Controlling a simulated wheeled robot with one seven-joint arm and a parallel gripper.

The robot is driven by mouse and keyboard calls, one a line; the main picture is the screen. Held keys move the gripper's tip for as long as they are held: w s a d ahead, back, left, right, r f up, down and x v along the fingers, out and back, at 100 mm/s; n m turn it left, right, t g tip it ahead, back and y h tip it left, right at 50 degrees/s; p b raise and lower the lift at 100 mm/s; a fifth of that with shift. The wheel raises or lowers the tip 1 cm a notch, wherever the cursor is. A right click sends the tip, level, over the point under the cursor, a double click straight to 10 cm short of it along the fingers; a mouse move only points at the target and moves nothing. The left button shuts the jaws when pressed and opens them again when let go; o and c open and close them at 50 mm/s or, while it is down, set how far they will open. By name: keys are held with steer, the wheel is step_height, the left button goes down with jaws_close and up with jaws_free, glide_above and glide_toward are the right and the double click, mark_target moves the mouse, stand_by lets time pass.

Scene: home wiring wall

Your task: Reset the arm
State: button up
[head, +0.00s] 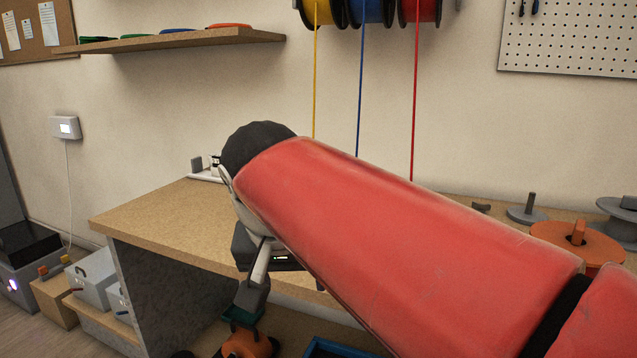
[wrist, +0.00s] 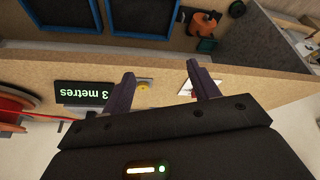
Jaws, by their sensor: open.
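My arm, with its large red link, crosses the head view and ends over the wooden workbench (head: 150,215). In the wrist view my gripper (wrist: 164,87) has its two dark fingers spread apart, with nothing held between them. The fingers overlap the bench's wooden front edge (wrist: 235,82) in that view; I cannot tell whether they touch it. A dark label reading "3 metres" (wrist: 85,93) shows upside down left of the fingers. In the head view the fingertips cannot be made out, and the arm hides part of the bench top.
Yellow, blue and red wire spools (head: 370,10) hang above, their strands running down behind my arm. An orange reel (head: 577,240) lies on the bench at right. Blue trays (wrist: 145,15) are below the bench. A shelf (head: 175,40) is at upper left.

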steer(key=s+d+f, duration=0.5)
steer(key=d+f, duration=0.2)
steer(key=d, duration=0.2)
steer(key=s+d+f, duration=0.6)
steer(key=d+f, duration=0.1)
steer(key=d, duration=0.3)
steer(key=shift+f+t+y, duration=0.3)
steer(key=shift+f+t, duration=0.1)
